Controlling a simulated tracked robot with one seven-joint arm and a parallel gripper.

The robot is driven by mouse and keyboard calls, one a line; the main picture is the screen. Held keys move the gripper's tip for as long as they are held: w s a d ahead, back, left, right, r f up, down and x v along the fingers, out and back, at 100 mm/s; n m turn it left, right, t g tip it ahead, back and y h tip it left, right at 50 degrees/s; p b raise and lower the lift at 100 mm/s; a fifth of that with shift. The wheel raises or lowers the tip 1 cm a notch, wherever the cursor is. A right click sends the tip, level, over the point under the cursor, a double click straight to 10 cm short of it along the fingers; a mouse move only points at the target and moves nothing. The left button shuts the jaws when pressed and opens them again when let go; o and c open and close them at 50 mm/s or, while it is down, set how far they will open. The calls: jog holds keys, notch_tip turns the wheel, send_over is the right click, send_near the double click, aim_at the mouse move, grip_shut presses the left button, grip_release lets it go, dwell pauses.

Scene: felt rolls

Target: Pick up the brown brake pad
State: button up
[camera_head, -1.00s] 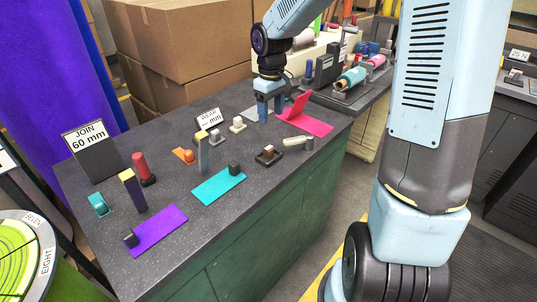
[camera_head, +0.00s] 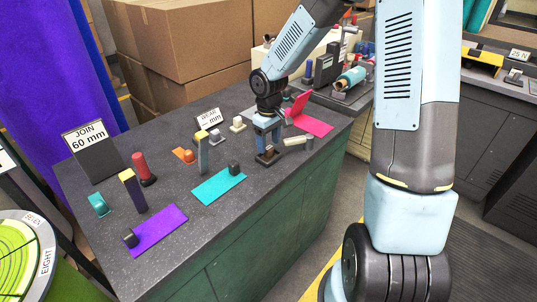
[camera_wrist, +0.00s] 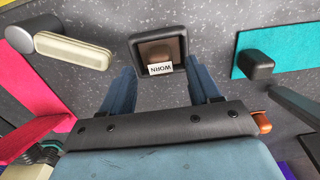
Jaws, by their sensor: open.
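The brown brake pad (camera_wrist: 154,50) shows in the wrist view, lying in a small dark tray (camera_wrist: 134,40) with a white "WORN" label in front of it. My gripper (camera_wrist: 162,84) is open and empty, its two blue fingers spread on either side of the tray's near edge, with the pad a little beyond the tips. In the head view my gripper (camera_head: 268,146) points down just over the dark tray (camera_head: 268,159) near the bench's front edge. The pad is hidden there by the fingers.
A teal felt strip (camera_head: 213,190) with a dark block lies to the left.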

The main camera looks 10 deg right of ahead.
jog(key=shift+f, duration=1.3)
grip_shut()
